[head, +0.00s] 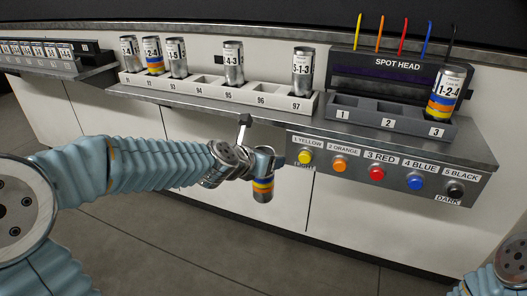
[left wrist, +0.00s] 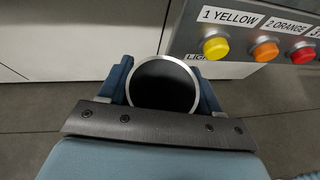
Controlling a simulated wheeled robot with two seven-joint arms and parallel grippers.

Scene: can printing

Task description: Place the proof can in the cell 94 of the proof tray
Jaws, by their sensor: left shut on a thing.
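My left gripper (head: 256,165) is shut on a can (head: 263,187) with blue, orange and yellow bands. It holds the can in the air in front of the counter, below the counter top. The left wrist view shows the can's dark round top with a silver rim (left wrist: 164,86) between the blue fingers. The proof tray (head: 216,93) lies on the counter, behind and above the held can. Its cell 94 (head: 207,80) is empty, between the can over label 93 (head: 177,58) and the can in cell 95 (head: 233,63). My right gripper is out of view.
Cell 96 is empty; cell 97 holds a can (head: 302,68). More cans stand at the tray's left end. The spot head rack (head: 388,119) has a banded can (head: 443,94) in slot 3. Coloured buttons (head: 376,173) line the counter front, close right of the held can.

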